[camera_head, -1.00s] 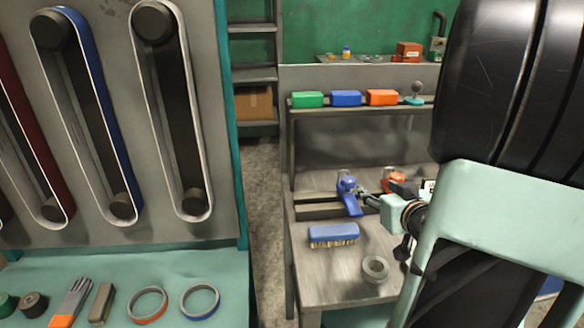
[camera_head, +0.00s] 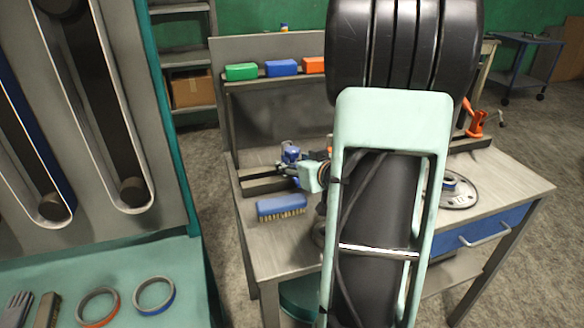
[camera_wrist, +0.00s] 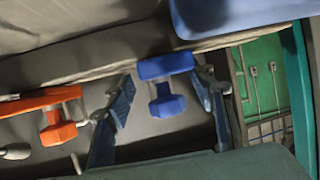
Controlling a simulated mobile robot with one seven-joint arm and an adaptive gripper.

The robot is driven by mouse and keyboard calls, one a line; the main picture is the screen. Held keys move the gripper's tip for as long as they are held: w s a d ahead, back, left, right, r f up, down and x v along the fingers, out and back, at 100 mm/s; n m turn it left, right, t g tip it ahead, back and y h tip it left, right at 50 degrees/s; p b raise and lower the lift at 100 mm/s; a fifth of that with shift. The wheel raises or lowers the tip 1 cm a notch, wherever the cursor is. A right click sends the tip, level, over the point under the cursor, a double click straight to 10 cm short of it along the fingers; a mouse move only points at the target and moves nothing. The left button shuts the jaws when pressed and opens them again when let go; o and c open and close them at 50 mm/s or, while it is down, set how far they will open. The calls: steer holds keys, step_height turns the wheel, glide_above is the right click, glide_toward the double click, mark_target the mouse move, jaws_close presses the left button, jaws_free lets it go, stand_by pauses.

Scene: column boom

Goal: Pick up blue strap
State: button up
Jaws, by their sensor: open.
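A blue piece (camera_head: 290,152) with a block and a knob sits on the rail of the grey workbench. It also shows in the wrist view (camera_wrist: 165,95). My gripper (camera_wrist: 165,82) is open, its fingers on either side of this blue piece; I cannot tell if they touch it. In the head view my gripper (camera_head: 303,174) is beside the blue piece, partly covering it. A grey ring with a blue edge (camera_head: 171,302) lies on the teal bench at lower left, far from my gripper. I cannot tell which of these is the blue strap.
A blue-backed brush (camera_head: 282,206) lies in front of the rail. An orange piece (camera_wrist: 58,125) like the blue one is near my left finger. Green (camera_head: 242,71), blue (camera_head: 282,68) and orange (camera_head: 314,65) boxes stand on the shelf behind. My arm hides the bench's middle.

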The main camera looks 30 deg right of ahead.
mark_target(294, 151)
steer(key=shift+w+f, duration=0.3)
steer(key=shift+w, duration=0.35)
jaws_close()
steer(key=shift+d+r, duration=0.1)
steer(key=shift+r, duration=0.55)
step_height(294, 151, up, 2)
steer(key=shift+r+p, duration=0.15)
steer(key=shift+p, duration=0.5)
steer(key=s+d+r+p, duration=0.5)
steer(key=s+d+r, duration=0.2)
steer(key=s+r, duration=0.2)
steer(key=s, duration=0.2)
steer(key=shift+s+d+r, duration=0.3)
steer(key=shift+d, duration=0.1)
